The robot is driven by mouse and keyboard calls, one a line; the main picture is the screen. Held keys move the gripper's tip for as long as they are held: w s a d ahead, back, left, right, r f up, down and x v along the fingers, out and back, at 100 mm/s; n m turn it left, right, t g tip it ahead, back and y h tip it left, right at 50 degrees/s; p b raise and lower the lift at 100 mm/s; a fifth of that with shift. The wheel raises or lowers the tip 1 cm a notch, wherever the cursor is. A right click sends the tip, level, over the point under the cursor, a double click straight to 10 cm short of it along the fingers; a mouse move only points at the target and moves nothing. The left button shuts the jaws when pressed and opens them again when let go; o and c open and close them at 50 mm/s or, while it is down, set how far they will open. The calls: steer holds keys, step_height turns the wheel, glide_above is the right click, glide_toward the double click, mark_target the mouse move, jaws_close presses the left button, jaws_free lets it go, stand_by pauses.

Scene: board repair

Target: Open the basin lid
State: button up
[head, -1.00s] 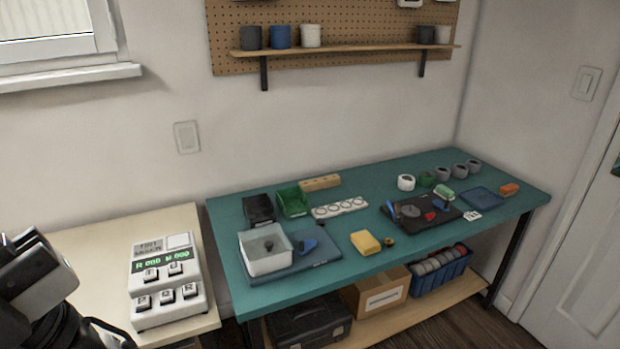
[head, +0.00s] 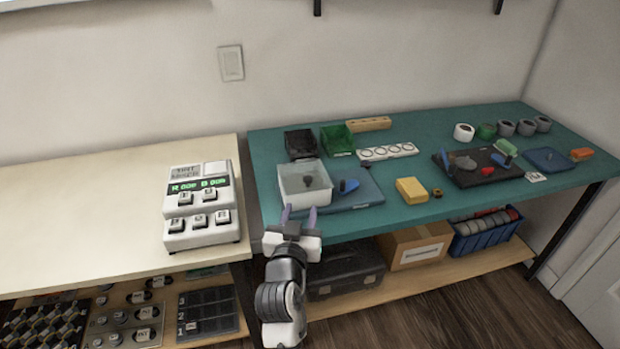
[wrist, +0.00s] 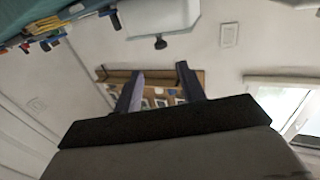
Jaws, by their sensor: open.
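The basin (wrist: 170,12) shows at the top of that view, with the dark knob (wrist: 160,43) against the wall. Whether the fingers touch the basin I cannot tell.
A blue-handled thing (head: 348,186) lies right of the basin. A black bin (head: 300,144) and a green bin (head: 337,138) stand behind it. A keyed device (head: 202,205) stands on the cream table at left.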

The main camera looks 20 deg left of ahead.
mark_target(307, 181)
steer(key=w+a+p, duration=0.1)
steer(key=w, duration=0.3)
steer(key=w+p, duration=0.1)
steer(key=w, duration=0.3)
steer(key=w+a, duration=0.1)
steer(key=w, duration=0.3)
steer(key=shift+w+a+r+p, duration=0.1)
steer(key=shift+w+a+p, duration=0.2)
steer(key=shift+p, duration=0.1)
steer(key=shift+s, duration=0.1)
jaws_close()
